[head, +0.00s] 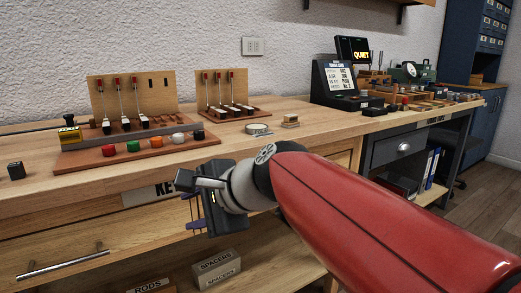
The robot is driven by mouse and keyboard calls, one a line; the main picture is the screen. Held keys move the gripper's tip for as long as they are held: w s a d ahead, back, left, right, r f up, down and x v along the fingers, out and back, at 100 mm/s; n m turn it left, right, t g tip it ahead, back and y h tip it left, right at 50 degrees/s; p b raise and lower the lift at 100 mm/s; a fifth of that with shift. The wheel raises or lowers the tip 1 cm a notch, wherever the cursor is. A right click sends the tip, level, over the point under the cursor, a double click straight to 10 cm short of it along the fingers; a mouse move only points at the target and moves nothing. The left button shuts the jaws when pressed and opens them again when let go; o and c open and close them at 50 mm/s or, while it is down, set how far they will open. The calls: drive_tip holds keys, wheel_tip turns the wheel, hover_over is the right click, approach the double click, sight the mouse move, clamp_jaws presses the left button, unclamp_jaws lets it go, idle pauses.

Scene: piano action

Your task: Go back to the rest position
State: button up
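My gripper (190,183) is at the end of my red arm (375,215), in front of the workbench's front edge, near the middle left of the head view. It points to the left. Its fingers are small and partly hidden, and I cannot tell whether they are open or shut. I see no object held in it. The wooden workbench (235,150) runs behind it, with its top slightly above the gripper in the picture.
A piano-action stand (95,160) with several coloured buttons stands on the bench behind my gripper. A small dark block (16,171) lies at left.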

drive_tip(key=s+d+f+n+h, duration=0.3)
drive_tip(key=s+d+f, duration=0.1)
drive_tip(key=d, duration=0.5)
drive_tip(key=s+d+f+n+h+p, duration=0.1)
drive_tip(key=s+d+f+n+h, duration=0.2)
drive_tip(key=d, duration=0.6)
drive_tip(key=s+d+f+n+h+p, duration=0.1)
drive_tip(key=s+d+f+n+h, duration=0.2)
drive_tip(key=s+d+f, duration=0.3)
drive_tip(key=d+f+n, duration=0.1)
drive_tip(key=d, duration=0.1)
drive_tip(key=shift+s+d+n, duration=0.15)
drive_tip(key=shift+d+n, duration=0.25)
drive_tip(key=shift+a+f, duration=0.1)
